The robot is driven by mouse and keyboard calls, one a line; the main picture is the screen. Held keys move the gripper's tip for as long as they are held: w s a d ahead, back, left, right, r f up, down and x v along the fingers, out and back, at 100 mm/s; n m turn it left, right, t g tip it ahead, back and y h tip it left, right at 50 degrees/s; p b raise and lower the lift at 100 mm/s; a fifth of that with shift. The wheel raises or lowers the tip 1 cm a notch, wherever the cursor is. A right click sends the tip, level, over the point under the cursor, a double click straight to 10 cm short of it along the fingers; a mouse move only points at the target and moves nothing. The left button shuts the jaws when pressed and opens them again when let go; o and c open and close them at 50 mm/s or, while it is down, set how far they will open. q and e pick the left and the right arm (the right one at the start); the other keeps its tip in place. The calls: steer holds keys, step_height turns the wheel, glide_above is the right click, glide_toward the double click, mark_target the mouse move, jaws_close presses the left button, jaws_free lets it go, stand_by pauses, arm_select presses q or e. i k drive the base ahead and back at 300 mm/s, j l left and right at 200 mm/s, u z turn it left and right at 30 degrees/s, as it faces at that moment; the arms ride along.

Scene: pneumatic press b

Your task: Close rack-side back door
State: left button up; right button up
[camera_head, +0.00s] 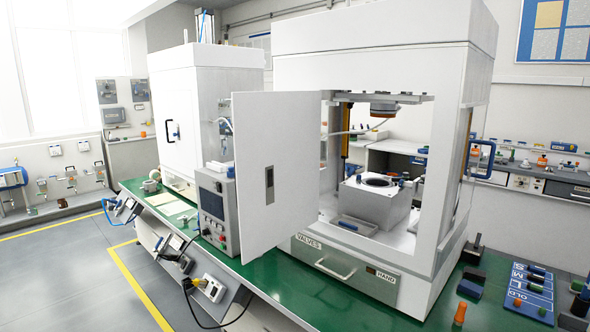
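A white press cabinet (385,30) stands on the green bench, with its working space open to view. A flat white door panel (252,130) with a dark recessed handle (270,184) stands swung out at the cabinet's left side, apart from the opening. A blue bar handle (482,160) shows at the cabinet's right side; I cannot tell whether the panel there is fully shut. I cannot tell from this view which panel is the rack-side back door. The cabinet's rear is hidden. Neither of my grippers shows.
A second white cabinet (180,120) and a control box with a screen (216,205) stand left of the open panel. The green bench top (290,290) holds a labelled blue board (528,290) and an orange-handled tool (460,313) at right. Grey floor (60,270) is clear at left.

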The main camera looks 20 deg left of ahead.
mark_target(277, 134)
steer(key=k+z, duration=0.1)
steer(key=z, duration=1.2)
steer(key=i+j, duration=0.1)
steer(key=j, duration=0.95)
steer(key=i+j, duration=0.1)
steer(key=j, duration=1)
steer(key=i+j, duration=0.1)
steer(key=j, duration=0.95)
steer(key=i+j, duration=0.1)
steer(key=j, duration=0.95)
steer(key=i+z, duration=0.05)
